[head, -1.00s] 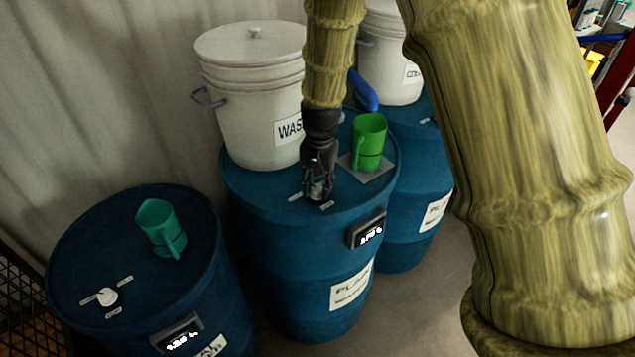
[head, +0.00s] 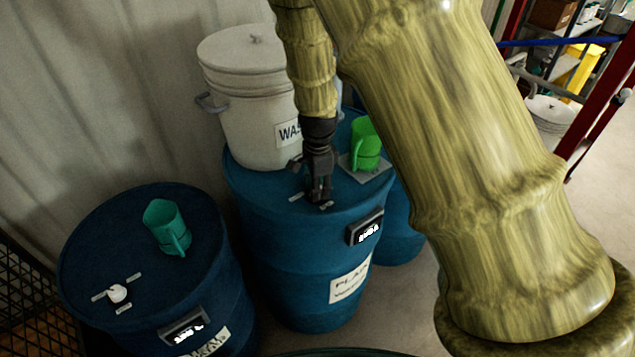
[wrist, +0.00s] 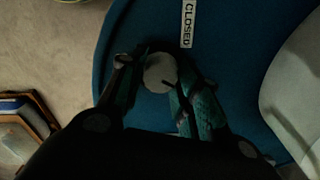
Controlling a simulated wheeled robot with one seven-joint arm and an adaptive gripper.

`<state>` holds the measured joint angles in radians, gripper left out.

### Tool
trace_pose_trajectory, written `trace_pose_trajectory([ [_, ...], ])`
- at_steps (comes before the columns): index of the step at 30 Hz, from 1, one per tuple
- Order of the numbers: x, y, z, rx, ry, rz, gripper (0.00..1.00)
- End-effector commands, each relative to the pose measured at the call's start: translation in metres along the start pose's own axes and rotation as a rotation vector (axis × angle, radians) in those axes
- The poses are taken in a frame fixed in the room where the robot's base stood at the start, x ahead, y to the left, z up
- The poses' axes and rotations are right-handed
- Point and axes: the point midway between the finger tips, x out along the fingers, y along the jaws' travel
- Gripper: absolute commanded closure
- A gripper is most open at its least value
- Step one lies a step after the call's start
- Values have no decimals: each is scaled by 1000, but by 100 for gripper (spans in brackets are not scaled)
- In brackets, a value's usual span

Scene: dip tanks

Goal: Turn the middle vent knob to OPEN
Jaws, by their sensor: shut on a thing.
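The middle vent knob (wrist: 159,72) is a small pale round cap on top of the middle blue barrel (head: 300,240). It has a dark line that points to the lower right in the wrist view, away from the white CLOSED label (wrist: 187,22). My gripper (head: 318,197) points down at the barrel top, and its fingers (wrist: 158,80) are shut on either side of the knob. In the head view the fingers hide the knob. Small labels lie around it, but their words are too small to read there.
The left barrel (head: 80,240) bears a teal mug (head: 166,226) and another white knob (head: 118,293).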

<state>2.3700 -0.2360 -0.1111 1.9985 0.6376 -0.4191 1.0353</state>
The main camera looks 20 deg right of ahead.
Motion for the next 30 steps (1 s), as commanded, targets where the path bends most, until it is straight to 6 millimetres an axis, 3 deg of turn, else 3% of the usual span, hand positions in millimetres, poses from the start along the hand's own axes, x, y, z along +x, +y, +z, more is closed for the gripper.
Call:
trace_pose_trajectory([
  [12, -1, -1, 0, 196, 6, -1, 91],
  [29, 0, -1, 0, 225, 6, -2, 91],
  [30, 0, -1, 0, 225, 6, -2, 64],
])
